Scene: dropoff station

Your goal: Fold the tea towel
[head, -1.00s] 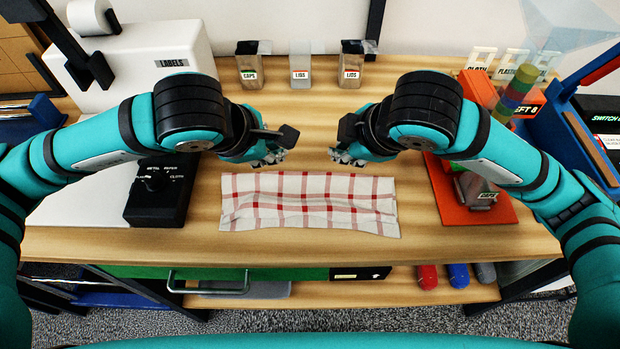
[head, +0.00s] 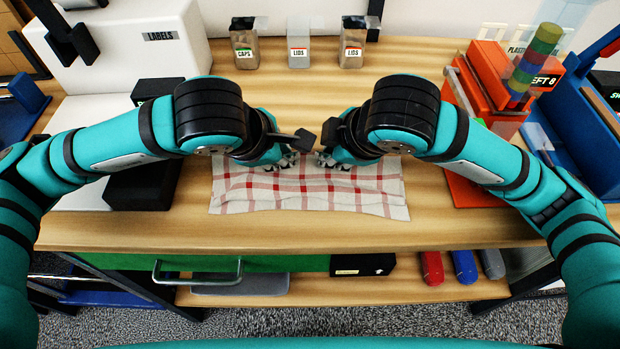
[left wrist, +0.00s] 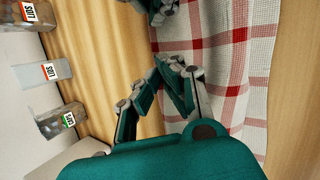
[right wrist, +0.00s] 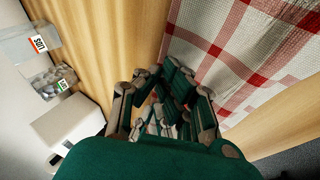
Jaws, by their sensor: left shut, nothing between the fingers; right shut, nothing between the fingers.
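The tea towel (head: 345,196), white with red checks, lies spread on the wooden table with slight creases and a wavy front edge. My left gripper (head: 284,163) and right gripper (head: 328,161) are close together at the towel's back part, hiding some of its back edge. Both are shut and empty. In the left wrist view, my left gripper (left wrist: 167,67) is at the towel's edge (left wrist: 214,62), with part of my other gripper at the top. In the right wrist view, my right gripper (right wrist: 163,76) is beside the towel (right wrist: 232,55). Whether the fingers touch the cloth, I cannot tell.
Clear bins with labels (head: 299,47) stand along the back. A white label machine (head: 165,45) and a black box (head: 142,185) are at left. An orange stand (head: 482,182) and a blue tray (head: 590,120) are at right. Bare table (head: 300,232) lies in front.

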